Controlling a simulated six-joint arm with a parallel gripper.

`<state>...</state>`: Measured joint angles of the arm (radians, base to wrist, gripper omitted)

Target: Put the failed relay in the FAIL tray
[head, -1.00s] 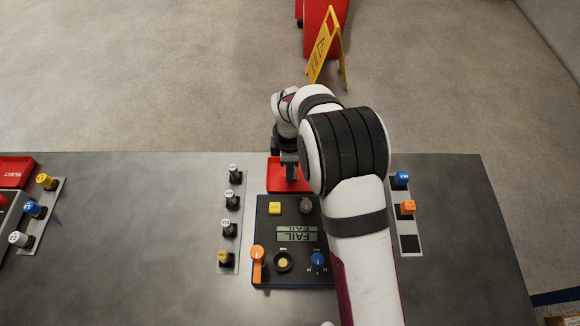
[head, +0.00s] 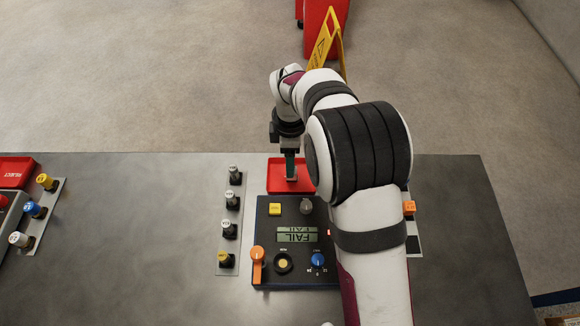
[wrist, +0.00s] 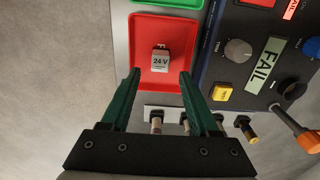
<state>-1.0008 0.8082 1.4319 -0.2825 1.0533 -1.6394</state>
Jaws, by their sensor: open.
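A small grey-and-white relay marked "24 V" (wrist: 160,60) lies in the red tray (wrist: 145,88), inside its walls. The same red tray (head: 273,187) stands at the back of the tester in the head view, with the relay (head: 291,179) small below my fingers. My gripper (wrist: 160,74) is open and empty, its green fingers spread either side of the relay in the wrist view and apart from it. In the head view my gripper (head: 290,172) is above the tray. The tester display (head: 297,235) reads FAIL.
The dark tester panel (head: 265,218) has knobs and buttons. A strip of several capped parts (head: 228,262) stands left of it. A green tray edge (wrist: 180,3) shows beside the red one. Another red tray (head: 15,172) marked REJECT is far left. My arm covers part of the right strip.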

